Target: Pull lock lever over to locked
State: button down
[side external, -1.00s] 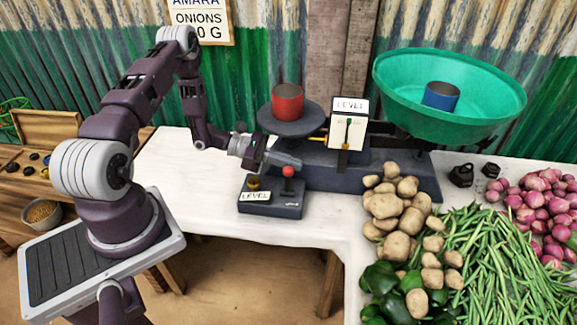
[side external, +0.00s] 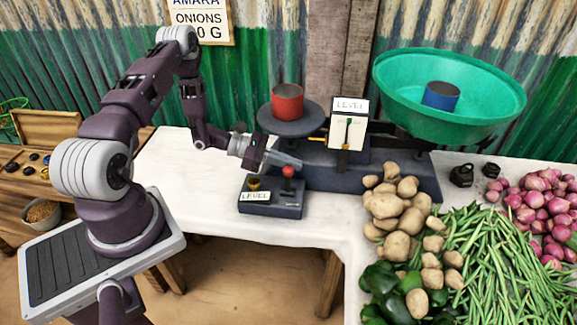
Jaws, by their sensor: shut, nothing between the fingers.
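The lock lever (side external: 288,172) has a red ball knob and stands on a dark box (side external: 287,207) at the front left of the balance. The box also carries a brass knob and a plate reading LEVEL. The lever looks about upright; the small mark on the box beneath it is too small to read. My gripper (side external: 298,164) is shut and empty, its fingers pointing right, just above and behind the red knob. I cannot tell whether the fingers touch the knob.
The balance base (side external: 400,172) stands behind, with a red tin (side external: 287,102) on its left plate and a blue tin (side external: 440,96) in the green pan (side external: 395,110). Potatoes (side external: 398,205) lie close to the right. The white table is clear at left.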

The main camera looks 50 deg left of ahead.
jog(key=shift+s+d, duration=1.05)
dwell(0.4)
jog(key=s+a+r, duration=0.2)
jog(key=a, duration=0.1)
jog(key=s+a+r, duration=0.1)
jog(key=shift+a, duration=0.15)
dwell(0.3)
